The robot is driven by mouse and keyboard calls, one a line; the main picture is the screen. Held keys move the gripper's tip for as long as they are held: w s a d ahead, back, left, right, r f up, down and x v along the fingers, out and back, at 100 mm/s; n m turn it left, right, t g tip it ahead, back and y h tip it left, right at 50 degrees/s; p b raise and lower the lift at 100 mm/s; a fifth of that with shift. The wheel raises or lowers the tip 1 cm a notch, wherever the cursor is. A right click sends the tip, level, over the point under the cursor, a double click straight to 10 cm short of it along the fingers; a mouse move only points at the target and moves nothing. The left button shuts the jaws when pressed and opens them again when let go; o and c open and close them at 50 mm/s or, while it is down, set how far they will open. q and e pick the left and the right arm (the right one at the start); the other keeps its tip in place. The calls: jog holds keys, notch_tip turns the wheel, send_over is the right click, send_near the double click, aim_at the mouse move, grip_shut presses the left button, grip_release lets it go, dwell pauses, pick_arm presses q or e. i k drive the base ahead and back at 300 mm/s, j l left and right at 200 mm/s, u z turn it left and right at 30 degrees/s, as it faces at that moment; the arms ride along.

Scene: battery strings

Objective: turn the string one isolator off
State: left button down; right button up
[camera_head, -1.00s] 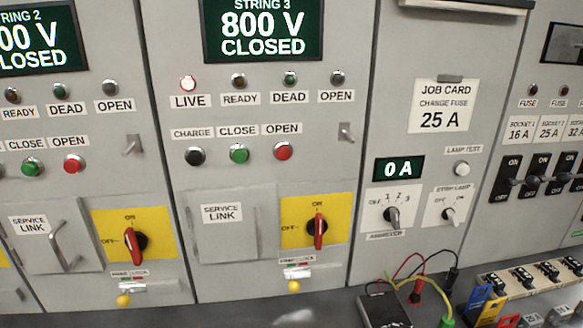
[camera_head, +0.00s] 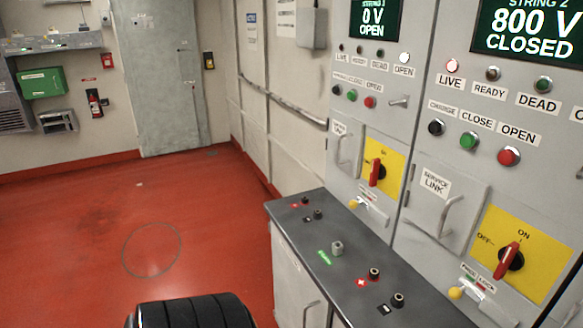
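The string one isolator (camera_head: 376,172) is a red handle on a yellow plate, on the left cabinet below a screen (camera_head: 374,18) reading 0 V OPEN. Its handle stands roughly upright, toward the ON label. A small yellow knob (camera_head: 354,203) sits below the plate. The string 2 isolator (camera_head: 510,258), also red on yellow, is at the lower right, with its handle toward ON; its screen (camera_head: 528,30) reads 800 V CLOSED. Neither of my grippers is in view.
A dark-topped bench (camera_head: 335,225) with several terminals stands before the cabinets. The red floor (camera_head: 70,230) to the left is clear. A grey door (camera_head: 160,75), a green box (camera_head: 42,82) and an extinguisher (camera_head: 94,102) are at the back.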

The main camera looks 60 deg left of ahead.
aim_at(378, 170)
jog(key=u, duration=1.5)
